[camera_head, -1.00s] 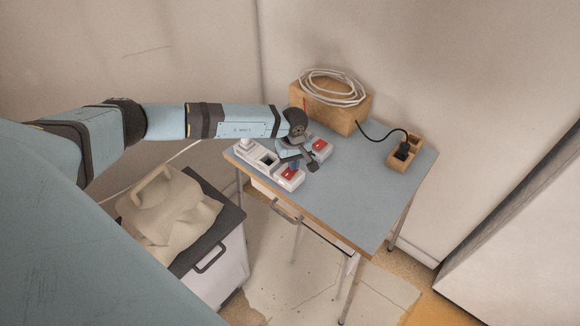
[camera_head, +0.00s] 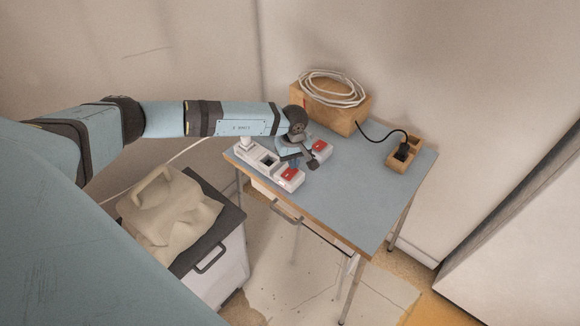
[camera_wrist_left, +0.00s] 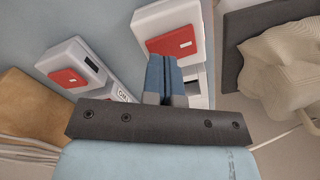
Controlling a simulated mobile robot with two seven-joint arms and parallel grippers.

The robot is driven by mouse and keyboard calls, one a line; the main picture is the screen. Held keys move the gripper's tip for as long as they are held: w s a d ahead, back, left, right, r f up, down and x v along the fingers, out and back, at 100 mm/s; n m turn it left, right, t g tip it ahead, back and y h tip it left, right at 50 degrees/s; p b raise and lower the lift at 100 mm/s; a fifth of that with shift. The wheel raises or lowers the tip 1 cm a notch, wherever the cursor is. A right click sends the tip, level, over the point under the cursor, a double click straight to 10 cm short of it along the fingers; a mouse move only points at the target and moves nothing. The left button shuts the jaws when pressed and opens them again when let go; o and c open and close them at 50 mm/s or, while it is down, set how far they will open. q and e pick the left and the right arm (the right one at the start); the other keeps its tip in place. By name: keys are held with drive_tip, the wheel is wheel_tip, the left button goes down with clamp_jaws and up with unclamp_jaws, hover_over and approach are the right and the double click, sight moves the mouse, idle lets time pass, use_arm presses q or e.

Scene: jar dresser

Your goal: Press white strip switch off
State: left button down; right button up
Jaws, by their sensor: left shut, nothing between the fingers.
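The long white strip (camera_head: 268,160) lies along the front left edge of the blue-grey table, with sockets and a red switch (camera_head: 290,174) at its near end. The switch also shows in the left wrist view (camera_wrist_left: 172,42), with a small white mark. I cannot tell whether it is on or off. My left gripper (camera_head: 296,164) is shut and empty, just behind the strip in the head view. In the left wrist view its blue fingers (camera_wrist_left: 164,72) overlap the strip beside the red switch; contact is unclear. My right gripper is out of view.
A second white unit with a red switch (camera_head: 319,147) lies just behind the gripper. A wooden box (camera_head: 330,108) with coiled white cable stands at the back. A wooden holder (camera_head: 403,153) with a black plug is at right. The table's front right is clear.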

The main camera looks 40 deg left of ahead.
use_arm(q)
drive_tip(key=shift+r+p, duration=1.1)
drive_tip(key=shift+r, duration=1.45)
